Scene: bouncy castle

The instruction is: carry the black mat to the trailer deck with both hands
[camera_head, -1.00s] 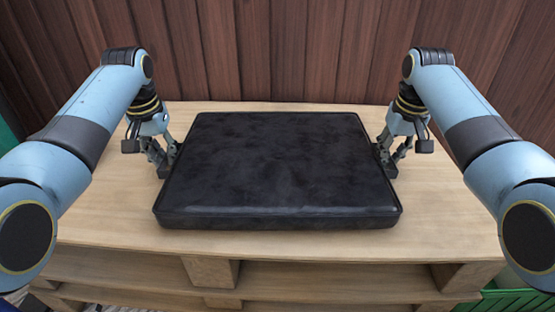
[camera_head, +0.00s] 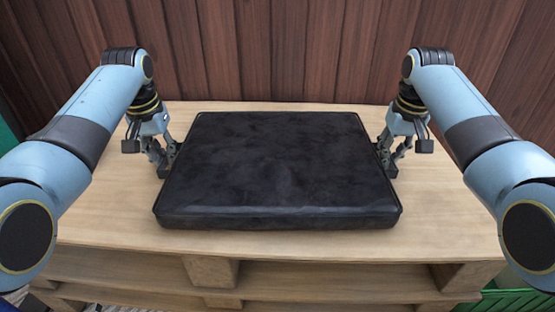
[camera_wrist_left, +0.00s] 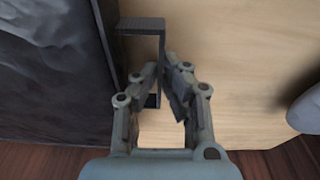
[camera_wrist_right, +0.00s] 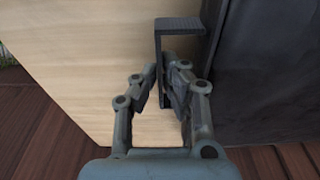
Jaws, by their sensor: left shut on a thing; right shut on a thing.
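The black mat (camera_head: 280,165) is a thick dark slab lying flat on a wooden pallet-like platform (camera_head: 110,205). My left gripper (camera_head: 172,160) is at the mat's left side, shut on a dark handle there. In the left wrist view the fingers (camera_wrist_left: 165,85) close on one bar of this squared handle (camera_wrist_left: 140,25). My right gripper (camera_head: 384,158) is at the right side, shut on the matching handle. In the right wrist view its fingers (camera_wrist_right: 165,85) close on that handle (camera_wrist_right: 178,25). The trailer deck cannot be made out for certain.
A brown plank wall (camera_head: 290,50) rises close behind the platform. Bare wood lies around the mat on all sides. A green crate (camera_head: 510,301) shows low at the right, and a green thing (camera_head: 8,145) at the left edge.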

